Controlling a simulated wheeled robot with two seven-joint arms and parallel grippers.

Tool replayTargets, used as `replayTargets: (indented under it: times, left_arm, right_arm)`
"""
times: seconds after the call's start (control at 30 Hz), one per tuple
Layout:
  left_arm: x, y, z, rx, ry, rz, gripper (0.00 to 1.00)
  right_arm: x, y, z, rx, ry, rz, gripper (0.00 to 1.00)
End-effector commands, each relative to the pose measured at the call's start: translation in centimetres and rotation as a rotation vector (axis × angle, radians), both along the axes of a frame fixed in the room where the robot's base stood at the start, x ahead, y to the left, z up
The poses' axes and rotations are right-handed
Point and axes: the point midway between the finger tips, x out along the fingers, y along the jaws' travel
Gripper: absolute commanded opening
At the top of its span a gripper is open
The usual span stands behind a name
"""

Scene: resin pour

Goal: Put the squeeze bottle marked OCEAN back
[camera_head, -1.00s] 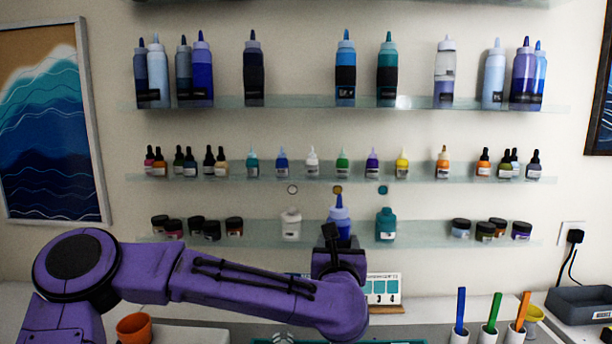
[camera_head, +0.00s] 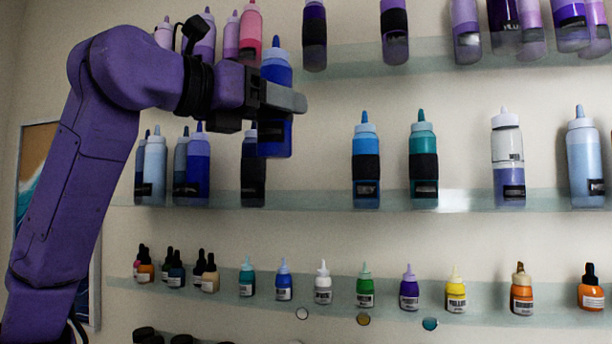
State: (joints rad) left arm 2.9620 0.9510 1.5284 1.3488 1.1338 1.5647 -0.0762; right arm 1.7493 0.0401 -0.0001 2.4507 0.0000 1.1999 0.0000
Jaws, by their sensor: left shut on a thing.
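My left gripper (camera_head: 285,100) is shut on a blue squeeze bottle (camera_head: 276,72) with a blue cap and pointed tip. The bottle is roughly upright, held in front of the wall above the large-bottle shelf (camera_head: 310,199). Its lower part shows below the finger, and I cannot read its label. Behind and below it, a dark squeeze bottle (camera_head: 253,178) stands on that shelf, partly covered by the held bottle and gripper. To the right stand a blue bottle with a black band (camera_head: 366,165) and a teal one (camera_head: 423,160). My right gripper is not in view.
Bare shelf lies between the dark bottle and the blue banded one. A clear-topped bottle (camera_head: 508,160) and a pale blue one (camera_head: 584,160) stand further right. An upper shelf (camera_head: 440,52) holds pink and purple bottles. A lower shelf (camera_head: 420,307) holds small dropper bottles.

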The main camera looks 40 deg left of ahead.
Motion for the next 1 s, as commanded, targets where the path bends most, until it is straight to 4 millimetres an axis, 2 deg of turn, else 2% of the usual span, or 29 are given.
replayTargets:
  times: [0.03,0.3,0.57,0.6,0.63,0.87,1.0]
  left_arm:
    - [1.4,0.9,0.6,-0.002,0.002,0.003,0.3]
    - [8.5,4.6,0.6,-0.002,0.006,0.002,0.3]
    - [13.3,7.2,0.4,-0.002,0.004,0.003,0.3]
    - [13.0,7.2,-0.9,-0.001,0.002,0.002,0.3]
    - [13.0,7.2,-1.5,0.0,0.002,0.002,0.3]
    - [12.9,7.1,-3.8,0.001,0.001,0.002,0.3]
    - [12.9,7.1,-6.3,-0.001,0.002,0.002,0.3]
  right_arm:
    - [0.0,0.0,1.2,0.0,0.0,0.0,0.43]
    - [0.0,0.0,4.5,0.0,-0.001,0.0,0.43]
    - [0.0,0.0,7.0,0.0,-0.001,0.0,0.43]
    - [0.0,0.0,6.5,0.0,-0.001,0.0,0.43]
    - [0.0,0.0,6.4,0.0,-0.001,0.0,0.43]
    - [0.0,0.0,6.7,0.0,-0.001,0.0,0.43]
    - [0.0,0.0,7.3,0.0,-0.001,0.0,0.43]
